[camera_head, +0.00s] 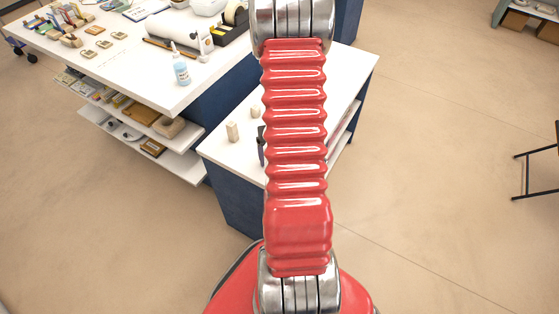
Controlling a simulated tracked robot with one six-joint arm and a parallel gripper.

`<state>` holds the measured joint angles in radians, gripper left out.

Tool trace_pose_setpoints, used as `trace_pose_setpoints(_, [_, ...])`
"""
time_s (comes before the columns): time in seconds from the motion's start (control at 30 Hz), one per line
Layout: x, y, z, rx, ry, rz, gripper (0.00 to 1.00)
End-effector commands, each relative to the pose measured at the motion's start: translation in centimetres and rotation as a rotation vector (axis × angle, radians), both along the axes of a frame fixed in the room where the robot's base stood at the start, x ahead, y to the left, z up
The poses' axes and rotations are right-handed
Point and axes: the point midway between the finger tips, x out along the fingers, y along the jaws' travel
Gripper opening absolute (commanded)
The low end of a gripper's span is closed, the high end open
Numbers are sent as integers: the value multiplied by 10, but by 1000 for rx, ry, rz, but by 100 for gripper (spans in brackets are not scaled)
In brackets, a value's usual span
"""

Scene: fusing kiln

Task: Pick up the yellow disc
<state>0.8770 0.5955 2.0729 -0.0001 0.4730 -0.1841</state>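No yellow disc shows in the head view. My red ribbed arm rises through the middle of the picture and hides part of the small white-topped table (345,75) behind it. My gripper is outside the picture, so its state does not show.
A large white worktable (130,62) at the upper left holds a blue-labelled bottle (182,73), a black tray (232,32) and several small blocks. Shelves (180,160) below hold boxes. The small table carries a pale block (233,131). A dark metal frame (535,170) stands right.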

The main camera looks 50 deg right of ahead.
Motion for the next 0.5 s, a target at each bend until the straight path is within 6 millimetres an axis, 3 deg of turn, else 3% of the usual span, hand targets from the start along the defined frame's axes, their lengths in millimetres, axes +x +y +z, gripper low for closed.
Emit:
trace_pose_setpoints(0.3, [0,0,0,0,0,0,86])
trace_pose_setpoints(0.5, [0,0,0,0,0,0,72])
